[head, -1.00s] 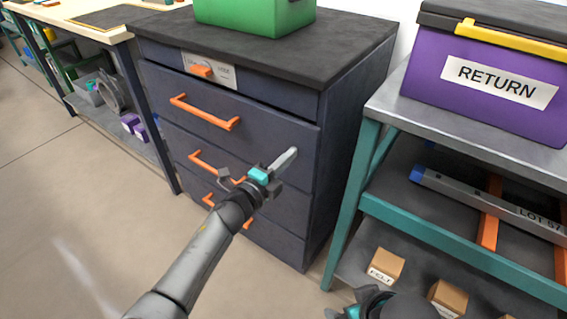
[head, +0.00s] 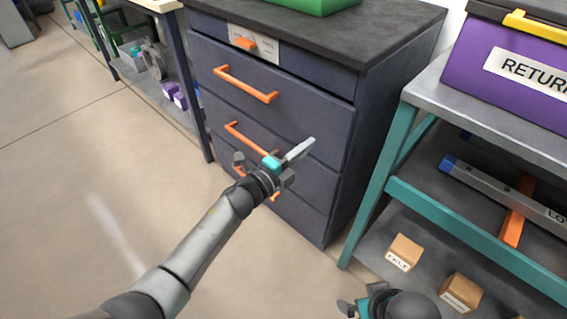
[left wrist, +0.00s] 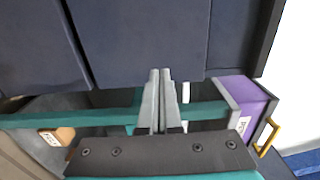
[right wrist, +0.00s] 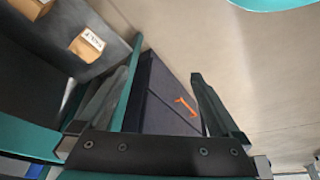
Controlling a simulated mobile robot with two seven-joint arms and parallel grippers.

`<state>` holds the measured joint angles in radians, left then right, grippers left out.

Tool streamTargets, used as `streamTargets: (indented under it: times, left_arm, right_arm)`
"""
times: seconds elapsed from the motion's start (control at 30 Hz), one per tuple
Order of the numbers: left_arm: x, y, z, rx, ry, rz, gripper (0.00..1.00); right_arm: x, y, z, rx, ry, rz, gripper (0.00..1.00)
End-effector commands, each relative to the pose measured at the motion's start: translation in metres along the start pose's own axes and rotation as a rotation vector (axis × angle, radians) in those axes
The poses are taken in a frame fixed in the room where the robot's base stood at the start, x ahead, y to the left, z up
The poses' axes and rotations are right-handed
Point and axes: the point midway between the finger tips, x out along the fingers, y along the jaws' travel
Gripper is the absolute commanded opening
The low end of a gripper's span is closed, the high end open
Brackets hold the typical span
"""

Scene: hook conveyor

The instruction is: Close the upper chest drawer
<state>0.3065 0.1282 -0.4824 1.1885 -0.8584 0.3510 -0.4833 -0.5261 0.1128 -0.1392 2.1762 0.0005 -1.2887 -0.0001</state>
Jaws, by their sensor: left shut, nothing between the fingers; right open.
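A dark blue chest of drawers (head: 400,55) with a black top stands at centre in the head view. My right gripper (right wrist: 167,60) is open and empty, away from the drawers.
A teal-framed shelf (head: 425,92) stands close at the chest's right, with a purple bin (head: 500,100) on top and small cardboard boxes (head: 405,252) below. A green container (head: 310,5) sits on the chest. Floor at the left is open.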

Motion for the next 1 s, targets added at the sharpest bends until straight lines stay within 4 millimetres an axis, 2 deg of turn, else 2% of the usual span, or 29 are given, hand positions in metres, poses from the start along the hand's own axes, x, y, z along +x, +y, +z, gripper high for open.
streamTargets:
  times: [0.3, 0.5, 0.87, 1.0]
  left_arm:
    - [-0.049, 0.000, 0.000, -0.001, 0.000, 0.004, 0.00]
    - [-0.070, 0.001, 0.000, 0.000, 0.000, 0.003, 0.00]
    - [-0.077, 0.002, 0.001, -0.008, -0.007, 0.003, 0.00]
    - [-0.085, 0.009, 0.012, -0.107, -0.102, 0.025, 0.00]
  right_arm:
    - [0.029, -0.001, 0.021, -0.002, -0.057, -0.002, 1.00]
    - [0.040, -0.002, 0.031, -0.003, -0.076, -0.003, 1.00]
    - [0.044, -0.002, 0.034, -0.003, -0.082, -0.003, 1.00]
    - [0.044, -0.001, 0.034, -0.003, -0.082, -0.003, 1.00]
